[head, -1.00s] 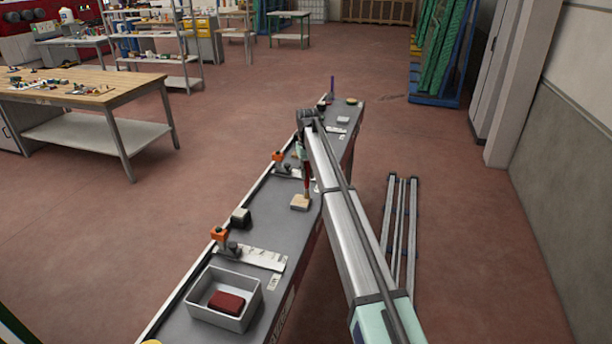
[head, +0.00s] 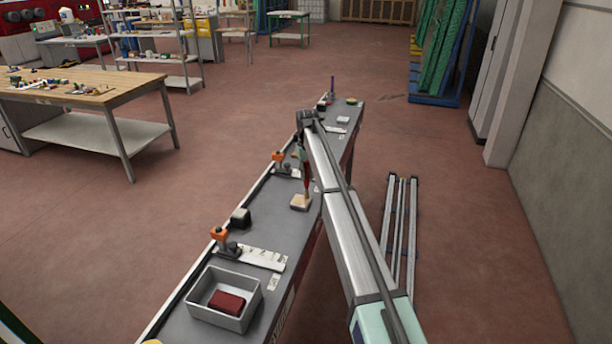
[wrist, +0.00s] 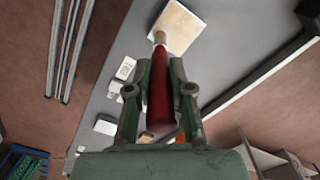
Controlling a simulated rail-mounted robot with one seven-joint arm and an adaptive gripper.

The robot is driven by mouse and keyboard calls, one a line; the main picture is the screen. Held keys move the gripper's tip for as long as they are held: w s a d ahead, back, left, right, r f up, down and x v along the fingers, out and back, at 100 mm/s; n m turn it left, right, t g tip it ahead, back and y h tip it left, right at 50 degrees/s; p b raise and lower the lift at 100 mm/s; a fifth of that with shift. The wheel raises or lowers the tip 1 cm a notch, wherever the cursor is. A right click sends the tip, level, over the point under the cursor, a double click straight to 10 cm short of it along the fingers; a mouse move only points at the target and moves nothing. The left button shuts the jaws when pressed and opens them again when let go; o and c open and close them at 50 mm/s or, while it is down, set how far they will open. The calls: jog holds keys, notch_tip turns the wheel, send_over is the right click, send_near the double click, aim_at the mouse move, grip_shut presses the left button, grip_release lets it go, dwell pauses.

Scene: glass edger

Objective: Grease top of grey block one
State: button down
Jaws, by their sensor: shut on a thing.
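My gripper (wrist: 160,80) is shut on the red handle of a slim brush-like tool (wrist: 159,100). The tool's pale tip points at a beige-topped block (wrist: 180,27) in the wrist view and overlaps its near edge; I cannot tell whether it touches. In the head view the tool (head: 307,183) hangs upright below my gripper (head: 302,155), over the same block (head: 300,203) on the long grey bench (head: 260,225). A dark block (head: 240,218) sits nearer on the bench. No label shows which block is grey block one.
A grey bin (head: 250,308) with a dark red block (head: 227,302) stands at the bench's near end. Orange-topped clamps (head: 219,234) line its left edge. Small items stand at the far end. Metal rails (head: 400,230) lie on the floor to the right.

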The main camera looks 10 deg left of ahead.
jog(key=shift+w+d, duration=0.1)
jog(key=shift+w, duration=0.3)
dwell(0.9)
jog(key=shift+r, duration=0.1)
jog(key=shift+r+p, duration=1.35)
jog(key=shift+r, duration=1.7)
